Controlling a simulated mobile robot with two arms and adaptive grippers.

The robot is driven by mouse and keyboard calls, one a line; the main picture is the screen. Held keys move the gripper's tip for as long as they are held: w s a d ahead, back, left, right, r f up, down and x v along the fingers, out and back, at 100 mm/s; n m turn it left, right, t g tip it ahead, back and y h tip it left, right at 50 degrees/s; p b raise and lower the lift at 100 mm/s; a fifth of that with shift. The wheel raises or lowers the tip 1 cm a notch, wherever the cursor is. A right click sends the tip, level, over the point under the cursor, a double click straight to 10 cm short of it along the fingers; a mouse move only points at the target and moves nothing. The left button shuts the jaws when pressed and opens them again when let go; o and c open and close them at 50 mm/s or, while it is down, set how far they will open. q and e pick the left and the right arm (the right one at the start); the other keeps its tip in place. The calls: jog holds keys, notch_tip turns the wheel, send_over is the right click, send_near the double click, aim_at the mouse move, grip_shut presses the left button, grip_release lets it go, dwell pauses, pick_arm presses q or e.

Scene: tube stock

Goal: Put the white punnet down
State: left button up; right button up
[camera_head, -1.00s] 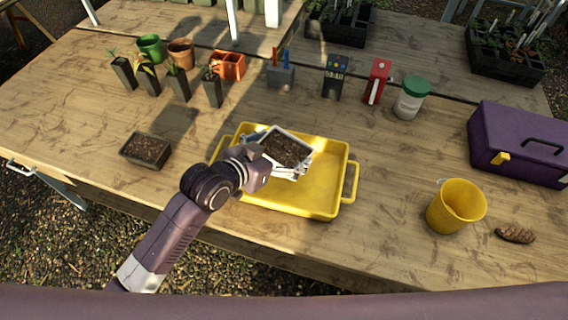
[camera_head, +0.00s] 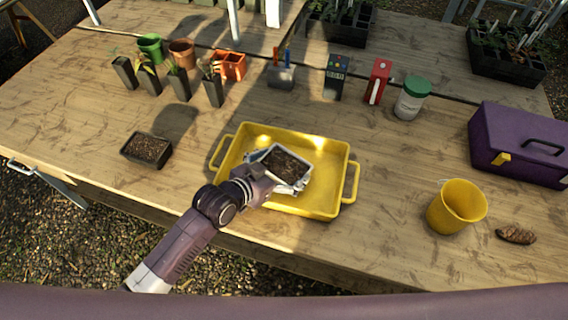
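The white punnet (camera_head: 307,181), filled with dark soil, is inside the outline of the yellow tray (camera_head: 335,165), left of its middle. My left gripper (camera_head: 283,172) reaches in from the lower left with its fingers around the punnet's sides. It looks shut on the punnet. I cannot tell whether the punnet's base touches the tray floor. My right gripper is not in view.
A dark soil-filled pot (camera_head: 147,149) stands left of the tray. A yellow cup (camera_head: 456,206), a brown cone-like object (camera_head: 516,235) and a purple toolbox (camera_head: 520,145) are at right. Several seedling pots (camera_head: 178,84) stand behind. The tray's right part is clear.

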pick_arm(q)
jog(key=shift+o, duration=0.3)
jog(key=shift+r, duration=0.1)
jog(key=shift+r, duration=0.15)
jog(key=v, duration=1.2)
jog(key=shift+b, duration=0.35)
jog(key=shift+s, duration=0.1)
